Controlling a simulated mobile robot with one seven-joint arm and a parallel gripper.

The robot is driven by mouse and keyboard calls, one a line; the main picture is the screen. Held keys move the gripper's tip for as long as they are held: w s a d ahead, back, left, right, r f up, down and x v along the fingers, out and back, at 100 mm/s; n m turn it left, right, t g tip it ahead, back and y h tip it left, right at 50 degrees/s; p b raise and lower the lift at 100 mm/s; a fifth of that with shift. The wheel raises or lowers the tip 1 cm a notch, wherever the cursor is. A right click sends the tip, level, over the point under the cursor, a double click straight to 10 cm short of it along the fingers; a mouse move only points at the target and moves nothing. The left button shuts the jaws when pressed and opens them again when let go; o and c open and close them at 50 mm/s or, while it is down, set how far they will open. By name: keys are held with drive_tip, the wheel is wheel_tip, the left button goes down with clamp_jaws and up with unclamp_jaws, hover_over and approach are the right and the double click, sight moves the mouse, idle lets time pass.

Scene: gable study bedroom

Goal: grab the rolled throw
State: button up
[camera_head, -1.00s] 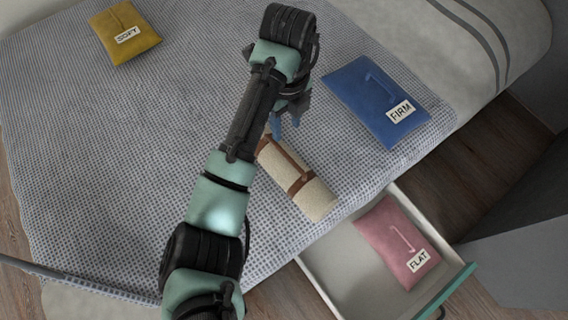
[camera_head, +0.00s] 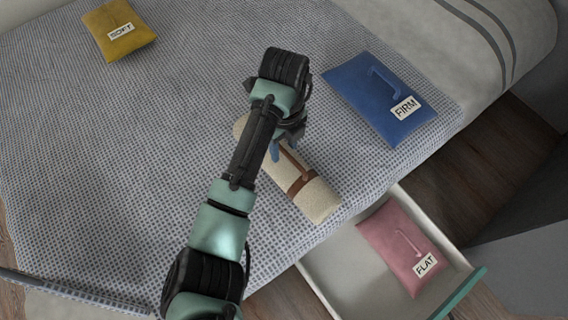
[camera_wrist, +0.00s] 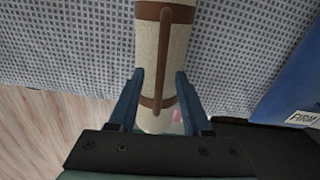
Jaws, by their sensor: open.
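The rolled throw (camera_head: 316,197) is a cream roll with brown leather straps and a handle strip. It lies on the grey checked bed cover, near the bed's front edge. My gripper (camera_head: 276,150) is over the roll in the head view, and my arm hides part of the throw. In the wrist view the throw (camera_wrist: 163,60) runs up the middle of the picture. My gripper's blue fingers (camera_wrist: 160,100) are open, one on each side of the roll's near end. I cannot tell whether they touch it or how far above it they are.
A blue FIRM cushion (camera_head: 375,95) lies right of the throw. A yellow SOFT cushion (camera_head: 118,30) lies far left. An open drawer (camera_head: 335,268) below the bed edge holds a pink FLAT cushion (camera_head: 395,240). The bed cover (camera_head: 130,150) is clear to the left.

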clamp_jaws()
drive_tip(key=shift+r, duration=0.1)
idle(1.2)
